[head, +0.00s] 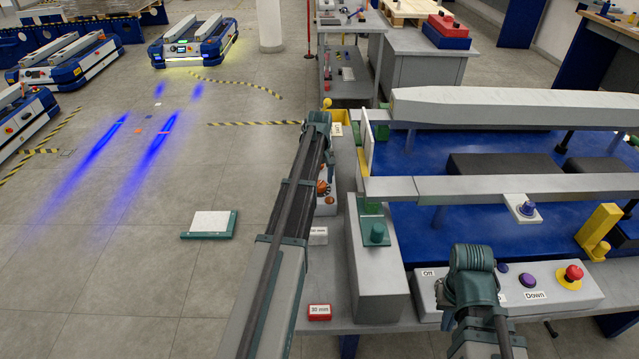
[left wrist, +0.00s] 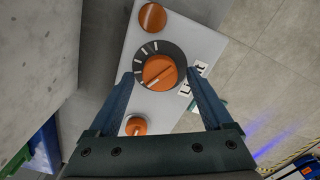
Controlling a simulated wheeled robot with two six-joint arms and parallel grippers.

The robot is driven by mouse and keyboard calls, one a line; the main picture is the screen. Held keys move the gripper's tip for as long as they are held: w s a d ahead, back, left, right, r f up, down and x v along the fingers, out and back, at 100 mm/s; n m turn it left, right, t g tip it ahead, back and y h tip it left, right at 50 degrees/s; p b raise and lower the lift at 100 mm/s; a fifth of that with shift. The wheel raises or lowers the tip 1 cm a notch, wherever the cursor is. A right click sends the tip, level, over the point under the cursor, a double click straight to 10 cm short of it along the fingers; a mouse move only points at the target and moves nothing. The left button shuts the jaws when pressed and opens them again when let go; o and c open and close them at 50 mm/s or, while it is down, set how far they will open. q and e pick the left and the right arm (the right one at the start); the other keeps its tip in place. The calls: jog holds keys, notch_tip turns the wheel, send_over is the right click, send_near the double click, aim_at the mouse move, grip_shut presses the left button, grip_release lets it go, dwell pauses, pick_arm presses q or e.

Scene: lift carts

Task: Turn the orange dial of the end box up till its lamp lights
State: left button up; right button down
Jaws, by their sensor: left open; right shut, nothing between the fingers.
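The end box (head: 327,207) is partly hidden behind my left arm in the head view. In the left wrist view its pale grey top (left wrist: 195,45) carries the orange dial (left wrist: 158,72), set in a dark ring with white tick marks. One round orange part (left wrist: 152,16) sits above the dial in that view and another (left wrist: 136,126) below it. I cannot tell which is the lamp, and neither clearly glows. My left gripper (left wrist: 164,73) is open, with one finger on each side of the dial; contact cannot be told. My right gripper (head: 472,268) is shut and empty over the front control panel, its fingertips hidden.
The front panel (head: 425,297) has Off and Down labels and a red mushroom button (head: 573,274). A blue lift platform (head: 460,232) with grey rails stands to the right. A red 30 mm block (head: 319,312) lies near the bench edge.

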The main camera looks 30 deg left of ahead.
pick_arm(q)
jog(key=shift+c, duration=0.3)
grip_shut()
jog(key=shift+m, duration=2.9)
jog(key=shift+o, duration=0.3)
grip_release()
